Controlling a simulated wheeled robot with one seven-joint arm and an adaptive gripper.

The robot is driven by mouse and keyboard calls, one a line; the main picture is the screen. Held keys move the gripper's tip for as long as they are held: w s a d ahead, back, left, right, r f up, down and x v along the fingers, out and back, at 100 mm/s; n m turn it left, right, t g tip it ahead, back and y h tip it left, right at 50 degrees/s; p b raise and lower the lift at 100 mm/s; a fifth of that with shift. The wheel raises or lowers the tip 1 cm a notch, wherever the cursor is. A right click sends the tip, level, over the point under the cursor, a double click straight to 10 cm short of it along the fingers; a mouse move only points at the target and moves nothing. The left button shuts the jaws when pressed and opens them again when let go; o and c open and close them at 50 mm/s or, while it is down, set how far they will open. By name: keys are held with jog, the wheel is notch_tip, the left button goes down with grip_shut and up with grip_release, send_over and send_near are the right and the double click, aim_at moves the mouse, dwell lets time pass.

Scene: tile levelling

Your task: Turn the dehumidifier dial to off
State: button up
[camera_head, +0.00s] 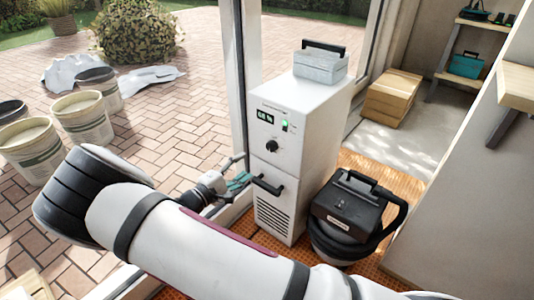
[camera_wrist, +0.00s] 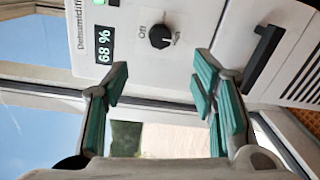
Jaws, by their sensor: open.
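The dehumidifier (camera_head: 300,120) is a tall white cabinet with a lit display (camera_head: 265,117), a green light and a black round dial (camera_head: 272,146) on its front. In the wrist view the dial (camera_wrist: 161,37) lies just beyond the fingertips, roughly centred between them, with small labels beside it. A pale mark shows on the dial, but its exact setting is hard to read. The display (camera_wrist: 104,45) reads 68 %. My gripper (camera_wrist: 160,85) is open and empty, with teal finger pads. In the head view my gripper (camera_head: 238,178) is left of the cabinet front, below dial height, apart from the dial.
A black handle (camera_head: 268,185) juts from the cabinet front below the dial; it also shows in the wrist view (camera_wrist: 264,57). A grey case (camera_head: 320,67) sits on top. A black vacuum (camera_head: 350,215) stands close on the right. A door frame (camera_head: 240,80) rises on the left.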

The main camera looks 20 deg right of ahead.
aim_at(270, 148)
jog(key=b+x, duration=0.3)
jog(key=x, duration=0.9)
jog(key=shift+w+d, duration=0.1)
jog(key=shift+d, duration=0.15)
jog(key=c, duration=1.1)
